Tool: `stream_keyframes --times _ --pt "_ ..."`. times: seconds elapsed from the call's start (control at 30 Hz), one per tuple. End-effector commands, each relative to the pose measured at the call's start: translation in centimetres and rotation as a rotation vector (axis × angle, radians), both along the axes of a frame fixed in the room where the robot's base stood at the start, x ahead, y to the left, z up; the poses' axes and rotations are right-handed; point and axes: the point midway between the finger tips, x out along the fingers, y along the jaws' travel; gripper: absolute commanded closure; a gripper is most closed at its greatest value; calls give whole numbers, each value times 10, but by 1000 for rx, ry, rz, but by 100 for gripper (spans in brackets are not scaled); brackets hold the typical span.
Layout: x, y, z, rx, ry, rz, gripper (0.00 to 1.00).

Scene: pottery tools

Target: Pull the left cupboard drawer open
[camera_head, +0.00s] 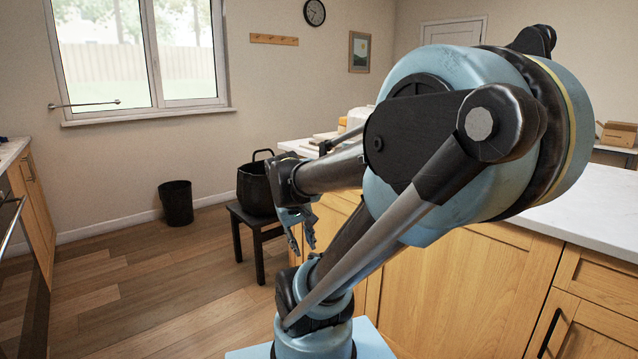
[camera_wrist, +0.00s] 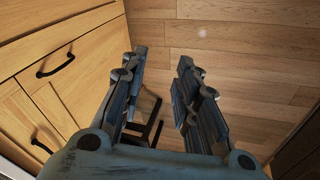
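The cupboard (camera_head: 455,290) is light wood under a white worktop, at the right in the head view. In the wrist view, a wooden drawer front (camera_wrist: 75,35) with a black bar handle (camera_wrist: 56,66) is at the upper left. It looks closed. A second black handle (camera_wrist: 41,146) is on a front at the lower left. My gripper (camera_head: 303,246) points down near the cupboard's far end in the head view. In the wrist view my gripper (camera_wrist: 162,60) is open and empty, its fingers apart, to the right of both handles and touching neither.
A black stool (camera_head: 255,232) with a black pot (camera_head: 256,188) on it stands left of my gripper. Its legs show between my fingers in the wrist view. A black bin (camera_head: 176,203) is by the wall. The wooden floor (camera_head: 150,285) at left is clear.

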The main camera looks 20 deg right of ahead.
Motion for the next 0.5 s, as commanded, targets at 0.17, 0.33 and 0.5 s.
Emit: stream_keyframes --times 0.17,0.33,0.5 --pt "44 -22 19 -127 -3 16 71" --pt "86 -41 34 -249 -7 30 71" --pt "130 -57 46 -369 -14 44 71"
